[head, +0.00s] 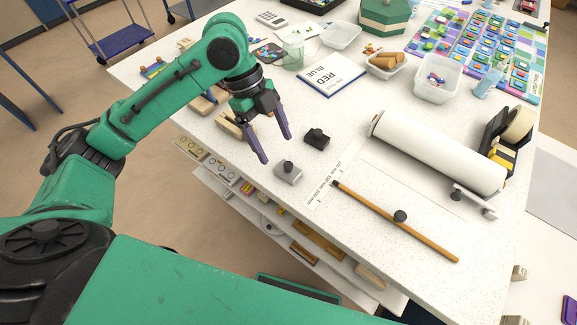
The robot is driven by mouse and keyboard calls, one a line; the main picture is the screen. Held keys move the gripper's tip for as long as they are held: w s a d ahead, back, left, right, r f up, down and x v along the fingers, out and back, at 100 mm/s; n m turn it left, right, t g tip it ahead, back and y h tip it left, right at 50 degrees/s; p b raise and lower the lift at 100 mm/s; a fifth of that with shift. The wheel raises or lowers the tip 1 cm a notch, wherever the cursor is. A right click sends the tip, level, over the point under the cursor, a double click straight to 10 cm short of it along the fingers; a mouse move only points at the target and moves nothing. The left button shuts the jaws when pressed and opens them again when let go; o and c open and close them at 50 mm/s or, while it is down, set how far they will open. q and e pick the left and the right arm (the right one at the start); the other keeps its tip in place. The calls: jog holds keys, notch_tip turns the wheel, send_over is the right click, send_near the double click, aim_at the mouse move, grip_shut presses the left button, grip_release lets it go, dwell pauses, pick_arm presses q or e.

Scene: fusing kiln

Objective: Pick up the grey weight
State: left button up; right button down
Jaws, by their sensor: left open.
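The grey weight (288,174) is a small light-grey block with a dark round knob on top. It sits on the white table near its front left edge, in the head view. My left gripper (277,149) is open, with two purple-grey fingers pointing down toward the weight. The fingertips appear just behind and to the left of the weight, and nothing is between them. I cannot tell their exact height above the table. A similar black weight (316,138) stands just behind and to the right. My right gripper is not in view.
A white paper roll (438,152) lies to the right, with a tape dispenser (507,138) at its end. A wooden stick (420,238) with a black knob lies in front. A book (331,74) and clear tubs (437,78) stand behind. The front right tabletop is mostly clear.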

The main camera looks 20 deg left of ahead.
aim_at(285, 162)
pick_arm(q)
jog(key=x, duration=0.3)
jog(key=shift+w+f, duration=0.1)
jog(key=shift+w, duration=0.2)
jog(key=p+x, duration=0.1)
jog(key=x, duration=0.2)
jog(key=shift+w, duration=0.15)
jog(key=shift+x, duration=1.1)
jog(key=shift+f, duration=0.1)
jog(key=c, duration=0.4)
grip_shut()
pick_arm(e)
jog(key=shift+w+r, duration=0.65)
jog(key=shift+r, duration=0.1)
